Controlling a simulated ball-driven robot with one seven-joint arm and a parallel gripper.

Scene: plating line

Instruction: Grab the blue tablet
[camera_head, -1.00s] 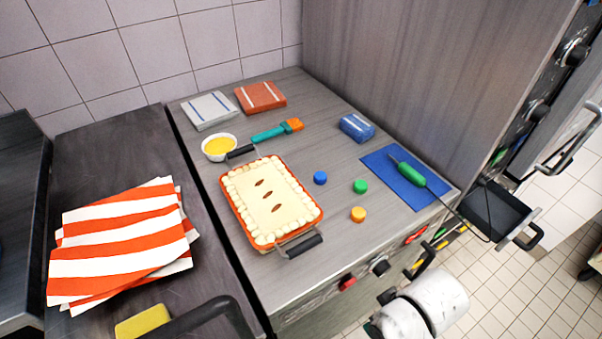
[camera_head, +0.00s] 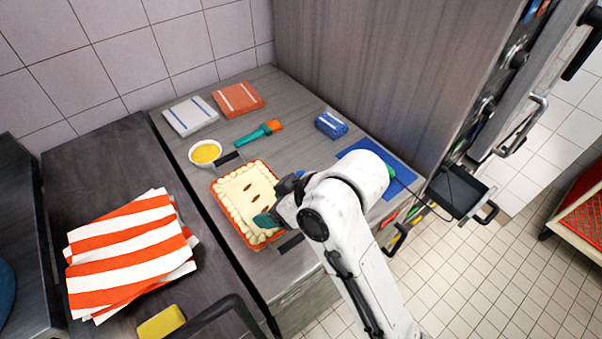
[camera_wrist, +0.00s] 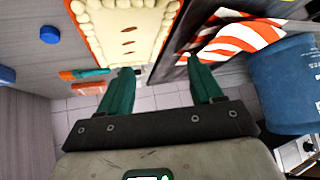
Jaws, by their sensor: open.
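The blue tablet (camera_wrist: 50,34) is a small round disc on the grey counter. It shows in the upper left of the wrist view, beside the pie dish and outside my fingers. In the head view my gripper (camera_head: 265,220) is above the near right part of the pie.
The pie dish (camera_head: 247,198) is under my gripper. A blue mat (camera_head: 402,172) lies right. Striped cloths (camera_head: 130,250) lie left.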

